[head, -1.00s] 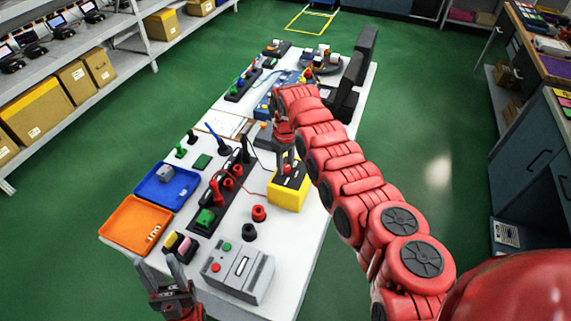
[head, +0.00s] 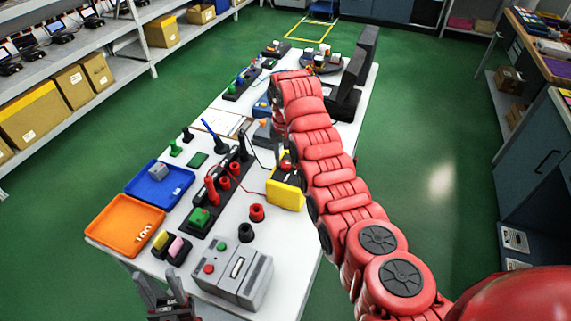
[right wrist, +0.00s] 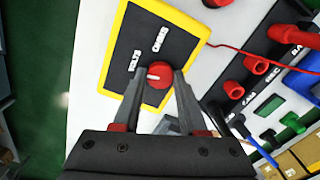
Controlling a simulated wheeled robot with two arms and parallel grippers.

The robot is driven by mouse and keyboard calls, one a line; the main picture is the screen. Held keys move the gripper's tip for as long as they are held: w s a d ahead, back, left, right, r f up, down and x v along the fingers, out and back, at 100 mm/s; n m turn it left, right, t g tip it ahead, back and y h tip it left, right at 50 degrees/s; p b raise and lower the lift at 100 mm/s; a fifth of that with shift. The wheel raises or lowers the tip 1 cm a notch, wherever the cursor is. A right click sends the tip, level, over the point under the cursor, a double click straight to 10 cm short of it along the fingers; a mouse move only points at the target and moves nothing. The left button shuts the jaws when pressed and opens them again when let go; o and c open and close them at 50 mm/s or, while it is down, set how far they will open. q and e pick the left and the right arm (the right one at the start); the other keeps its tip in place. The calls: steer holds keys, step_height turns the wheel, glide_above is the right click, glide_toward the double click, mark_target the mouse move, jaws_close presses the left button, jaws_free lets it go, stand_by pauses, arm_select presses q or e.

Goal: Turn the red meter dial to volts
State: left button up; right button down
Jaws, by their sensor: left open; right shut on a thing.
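The yellow meter (head: 287,196) with a black face stands at the table's right edge, partly hidden by my right arm. In the right wrist view the meter (right wrist: 200,62) shows a red dial (right wrist: 158,77) between the fingertips of my right gripper (right wrist: 158,88), which is shut on it. The white mark on the dial points left in that view, toward the area just below the VOLTS label (right wrist: 133,63). A second label (right wrist: 158,40) sits above the dial. My left gripper (head: 163,288) is open and empty, off the table's near left corner.
A red lead runs from the meter to a black strip (head: 192,238) with red sockets. A grey box (head: 235,277) with buttons, red and black round sockets (head: 257,213), an orange tray (head: 125,225) and a blue tray (head: 180,184) share the white table. Dark panels (head: 350,90) stand further back.

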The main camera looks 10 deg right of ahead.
mark_target(286, 163)
steer(key=shift+m, duration=1.1)
steer(key=shift+c, duration=2.2)
jaws_free()
step_height(286, 163, up, 7)
steer(key=p, duration=0.5)
steer(key=shift+d, duration=0.15)
step_height(286, 163, up, 10)
steer(key=b, duration=0.1)
steer(key=shift+r+b, duration=0.2)
steer(key=shift+b, duration=0.15)
